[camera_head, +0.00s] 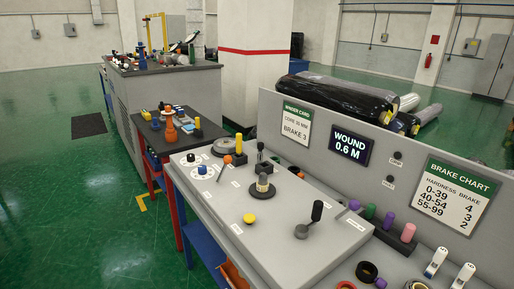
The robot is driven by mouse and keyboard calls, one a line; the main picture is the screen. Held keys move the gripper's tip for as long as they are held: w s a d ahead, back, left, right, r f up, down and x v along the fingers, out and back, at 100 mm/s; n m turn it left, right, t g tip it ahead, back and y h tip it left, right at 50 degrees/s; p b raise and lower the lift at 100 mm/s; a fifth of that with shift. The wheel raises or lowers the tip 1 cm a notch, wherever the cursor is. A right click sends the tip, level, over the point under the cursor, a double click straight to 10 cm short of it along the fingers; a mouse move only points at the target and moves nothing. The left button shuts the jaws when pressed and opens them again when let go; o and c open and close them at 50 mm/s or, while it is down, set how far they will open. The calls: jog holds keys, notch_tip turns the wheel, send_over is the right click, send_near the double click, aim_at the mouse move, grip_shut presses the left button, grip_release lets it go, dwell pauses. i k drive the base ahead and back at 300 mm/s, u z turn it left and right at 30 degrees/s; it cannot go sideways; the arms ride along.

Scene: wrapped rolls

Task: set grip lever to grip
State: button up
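A sloped grey control panel (285,215) carries several levers and knobs. A lever with a thick black handle (316,211) stands at its right side, rising from a round grey hub. A smaller black-topped lever (260,150) stands at the back. A thin lever with an orange ball (227,160) leans at the left. The labels beside them are too small to read, so I cannot tell which one is the grip lever or its setting. My gripper is not in view.
An upright board behind the panel holds a display (351,145) reading "WOUND 0.6 M", a winder card (296,121) and a brake chart (456,195). A yellow button (249,218) and a dark-based knob (263,187) are on the panel. Coloured cylinders (389,220) crowd its right.

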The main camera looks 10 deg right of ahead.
aim_at(227, 159)
jog(key=i, duration=0.25)
jog(key=z, duration=0.05)
jog(key=k, duration=0.6)
jog(key=u, duration=0.3)
jog(key=i, duration=2)
jog(key=z, duration=0.55)
